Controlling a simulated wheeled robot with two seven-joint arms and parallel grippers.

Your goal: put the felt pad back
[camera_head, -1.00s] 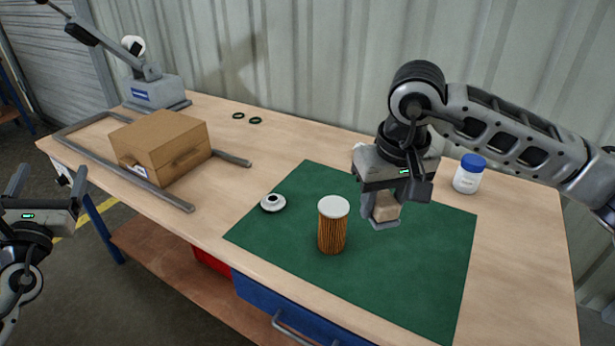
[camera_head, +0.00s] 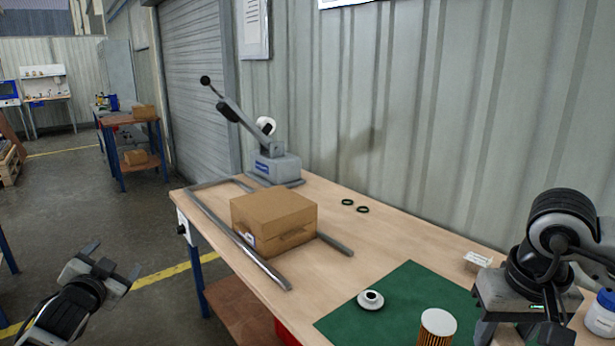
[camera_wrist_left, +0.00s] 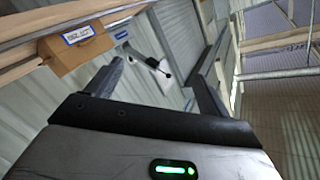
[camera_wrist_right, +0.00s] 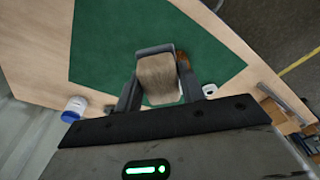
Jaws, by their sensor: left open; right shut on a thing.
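The felt pad (camera_wrist_right: 157,78) is a beige block in the right wrist view. My right gripper (camera_wrist_right: 160,88) is shut on it, above the green mat (camera_wrist_right: 105,45). In the head view my right gripper (camera_head: 520,332) is at the lower right; the pad is out of sight there. My left gripper (camera_head: 112,260) is open and empty, off the table's left side; its spread fingers also show in the left wrist view (camera_wrist_left: 155,85). The pleated filter cartridge (camera_head: 437,328) with a white top stands on the mat, cut off by the frame. A white ring-shaped cap (camera_head: 370,299) lies near the mat's left edge.
A closed cardboard box (camera_head: 273,220) sits inside a grey rail frame (camera_head: 240,246). A lever press (camera_head: 275,166) stands behind it. Two dark rings (camera_head: 355,206) lie at the back. A small white box (camera_head: 478,260) and a blue-lidded jar (camera_head: 602,312) are near my right gripper.

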